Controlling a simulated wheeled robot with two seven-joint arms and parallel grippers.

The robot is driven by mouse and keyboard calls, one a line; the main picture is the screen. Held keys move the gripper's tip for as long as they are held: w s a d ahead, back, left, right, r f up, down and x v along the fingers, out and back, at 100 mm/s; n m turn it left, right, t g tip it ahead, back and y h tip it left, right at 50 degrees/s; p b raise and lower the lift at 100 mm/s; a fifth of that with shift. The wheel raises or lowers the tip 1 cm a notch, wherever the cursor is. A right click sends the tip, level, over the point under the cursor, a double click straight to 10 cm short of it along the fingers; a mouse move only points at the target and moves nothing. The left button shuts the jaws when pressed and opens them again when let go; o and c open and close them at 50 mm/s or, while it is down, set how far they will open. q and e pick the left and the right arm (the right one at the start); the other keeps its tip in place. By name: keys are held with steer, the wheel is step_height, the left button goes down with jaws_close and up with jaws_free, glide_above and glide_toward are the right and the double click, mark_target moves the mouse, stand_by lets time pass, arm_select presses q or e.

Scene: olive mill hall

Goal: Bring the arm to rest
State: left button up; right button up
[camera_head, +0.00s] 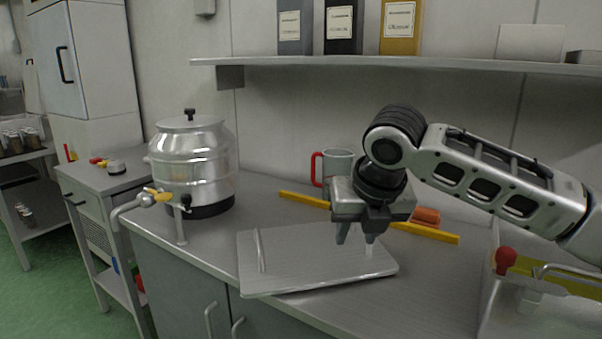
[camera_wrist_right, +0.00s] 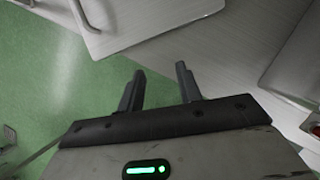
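My right arm reaches in from the right in the head view. My right gripper (camera_head: 356,238) points down above the right part of a pale flat board (camera_head: 300,262) on the counter. In the right wrist view, the fingers of my right gripper (camera_wrist_right: 160,78) stand apart with nothing between them. My left gripper is not in view.
A steel urn (camera_head: 193,160) with a tap stands left on the counter (camera_head: 265,198). A red-handled mug (camera_head: 338,163), a yellow bar (camera_head: 302,199) and an orange object (camera_head: 426,215) lie behind my gripper. A shelf (camera_head: 420,66) runs above. A sink area (camera_head: 540,312) is at right.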

steer(key=s+a+f+m+t+y, duration=0.1)
steer(key=s+a+f+m+y, duration=0.3)
steer(key=a+f+m, duration=0.4)
steer(key=s+a+f+m+y, duration=0.35)
steer(key=f+m, duration=0.25)
steer(key=f, duration=0.4)
steer(key=s+d+f+m+t+h+b, duration=0.1)
steer(key=s+d+f+m+t+h, duration=0.4)
steer(key=s+d+f+m, duration=0.9)
steer(key=s+d+m, duration=0.2)
steer(key=m, duration=0.5)
steer(key=shift+d+f, duration=0.2)
